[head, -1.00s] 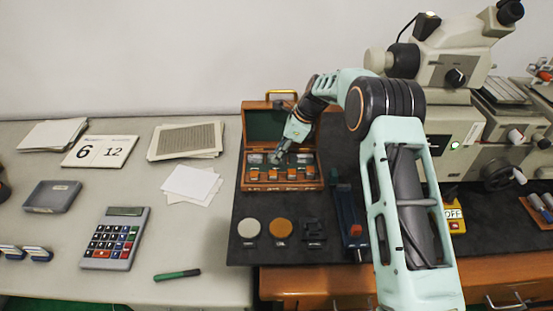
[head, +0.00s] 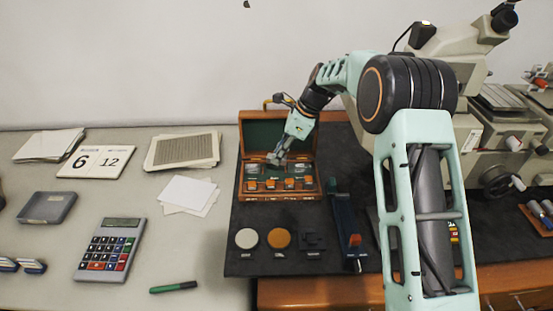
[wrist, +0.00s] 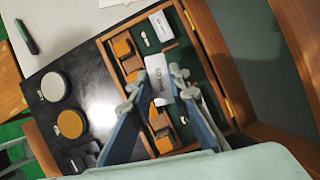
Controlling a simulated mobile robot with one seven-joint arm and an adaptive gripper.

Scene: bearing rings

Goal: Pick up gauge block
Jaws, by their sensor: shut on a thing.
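The gauge block (wrist: 158,78) is a small silver block with dark lettering, between my fingertips in the wrist view. My gripper (wrist: 156,83) is shut on it, one finger on each side. In the head view my gripper (head: 276,159) is over the open wooden case (head: 247,196), and the block there is too small to tell apart. The case has a green lining and a row of orange blocks (head: 271,184) along its front. Whether the held block is clear of the case floor I cannot tell.
Another silver block (wrist: 155,30) lies in the case. The case's raised lid (head: 268,134) stands behind my gripper. A pale disc (head: 246,238) and an orange disc (head: 279,238) lie on the dark mat in front. A microscope (head: 445,70) stands to the right.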

